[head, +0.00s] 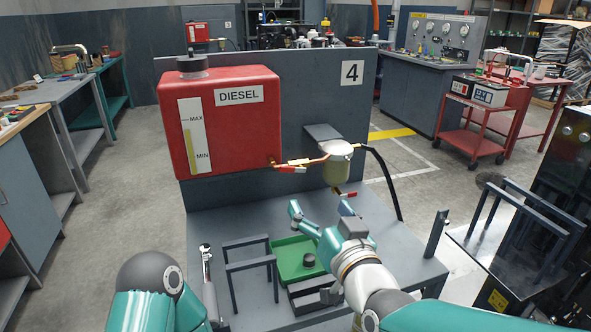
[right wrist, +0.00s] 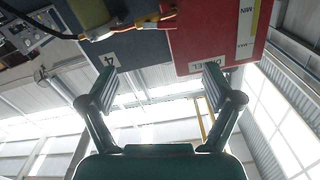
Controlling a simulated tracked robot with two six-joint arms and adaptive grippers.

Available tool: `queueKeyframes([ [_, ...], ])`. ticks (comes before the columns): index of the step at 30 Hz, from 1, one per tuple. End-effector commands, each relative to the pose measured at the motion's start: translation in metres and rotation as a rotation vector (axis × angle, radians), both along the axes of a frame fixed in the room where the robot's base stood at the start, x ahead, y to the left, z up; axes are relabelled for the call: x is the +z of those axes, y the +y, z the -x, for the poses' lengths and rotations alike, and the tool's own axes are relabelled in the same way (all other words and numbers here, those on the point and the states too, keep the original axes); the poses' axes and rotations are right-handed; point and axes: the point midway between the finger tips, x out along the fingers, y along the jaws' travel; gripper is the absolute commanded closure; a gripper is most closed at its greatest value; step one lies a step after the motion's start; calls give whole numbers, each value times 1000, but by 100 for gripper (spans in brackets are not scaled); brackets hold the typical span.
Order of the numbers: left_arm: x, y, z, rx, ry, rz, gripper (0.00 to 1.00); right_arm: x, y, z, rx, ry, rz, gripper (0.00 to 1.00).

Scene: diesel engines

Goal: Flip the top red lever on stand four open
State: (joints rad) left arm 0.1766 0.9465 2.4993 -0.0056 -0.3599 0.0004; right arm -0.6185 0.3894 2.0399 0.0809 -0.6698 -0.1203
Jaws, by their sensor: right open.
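Stand four has a grey back panel (head: 300,110) with a "4" sign (head: 352,73). A red diesel tank (head: 219,120) is mounted on it. The top red lever (head: 292,170) sits just below the brass fuel line, between the tank and the filter bowl (head: 337,168). A second small red lever (head: 347,195) is under the bowl. My right gripper (head: 320,212) is open and empty, below and in front of the top lever. In the right wrist view, its spread fingers (right wrist: 160,88) have nothing between them; the picture is upside down. My left gripper is out of view.
On the stand's bench are a green tray (head: 290,268), a dark metal frame (head: 248,263) and a silver wrench-like tool (head: 207,270). A black hose (head: 388,180) curves down right of the bowl. A red cart (head: 473,118) stands behind at right.

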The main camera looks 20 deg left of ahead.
Motion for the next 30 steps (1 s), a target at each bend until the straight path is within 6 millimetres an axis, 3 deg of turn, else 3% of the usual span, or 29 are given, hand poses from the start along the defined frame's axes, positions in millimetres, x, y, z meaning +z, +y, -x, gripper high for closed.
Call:
queueKeyframes([
  [16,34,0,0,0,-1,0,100,0,64,-94,1,4,3,10],
  [22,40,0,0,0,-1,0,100,-1,76,-111,2,4,3,10],
  [30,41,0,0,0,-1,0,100,-2,79,-117,1,3,2,10],
])
